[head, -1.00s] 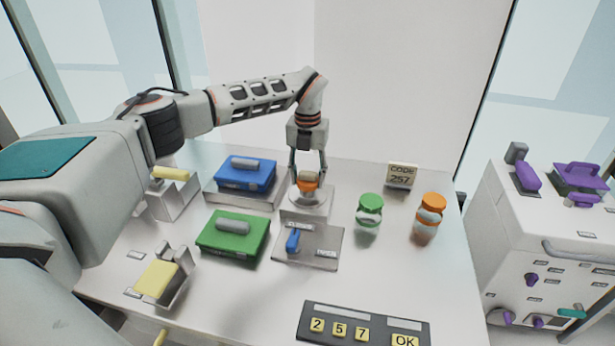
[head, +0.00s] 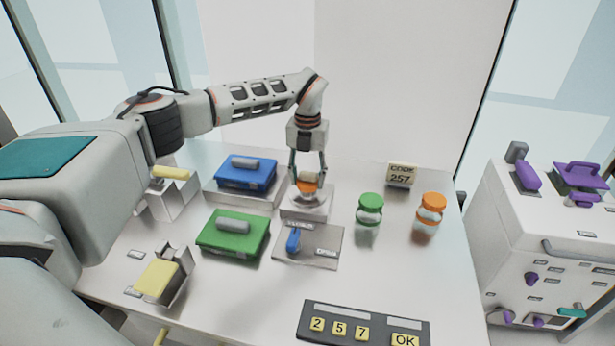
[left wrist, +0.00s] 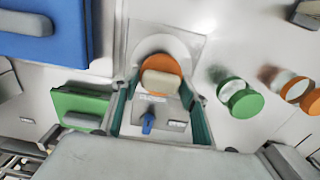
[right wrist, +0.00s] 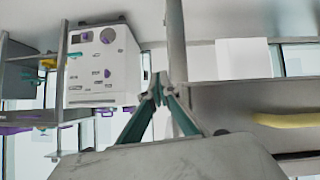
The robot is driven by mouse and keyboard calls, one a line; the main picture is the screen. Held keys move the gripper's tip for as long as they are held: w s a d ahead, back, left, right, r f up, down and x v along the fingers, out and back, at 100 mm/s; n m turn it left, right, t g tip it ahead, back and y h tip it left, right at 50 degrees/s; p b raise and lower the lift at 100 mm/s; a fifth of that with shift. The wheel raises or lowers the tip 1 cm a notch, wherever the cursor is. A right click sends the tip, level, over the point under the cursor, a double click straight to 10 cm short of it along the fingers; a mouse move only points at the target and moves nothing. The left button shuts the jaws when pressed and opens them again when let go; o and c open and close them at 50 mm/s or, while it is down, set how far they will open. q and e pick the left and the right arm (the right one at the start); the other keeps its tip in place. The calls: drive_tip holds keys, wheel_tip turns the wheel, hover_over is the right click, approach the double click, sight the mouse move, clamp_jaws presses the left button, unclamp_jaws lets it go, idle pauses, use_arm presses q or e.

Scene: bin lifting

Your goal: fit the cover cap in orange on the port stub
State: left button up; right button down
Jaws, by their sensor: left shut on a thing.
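The orange cover cap (head: 307,187) with a tan grip block on top is at the back middle of the table. It also shows in the left wrist view (left wrist: 160,64). My left gripper (head: 308,176) points down and is shut on the cap's block, one finger on each side. The cap is over a pale round stub on a light plinth (head: 304,213); the cap hides most of the stub, and I cannot tell whether it is seated. My right gripper (left wrist: 0,0) is seen only in the right wrist view (right wrist: 159,88), its fingertips together with nothing between them.
A blue case (head: 246,173) and a green case (head: 233,233) lie left of the plinth. A plate with a blue lever (head: 293,240) is in front. Green-lidded (head: 369,211) and orange-lidded (head: 431,211) jars stand right. A keypad (head: 363,325) is at the front.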

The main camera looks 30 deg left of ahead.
use_arm(q)
drive_tip(key=shift+f, duration=0.15)
idle(0.5)
drive_tip(key=o, duration=1.7)
drive_tip(key=shift+c, duration=0.2)
drive_tip(key=shift+r, duration=3.2)
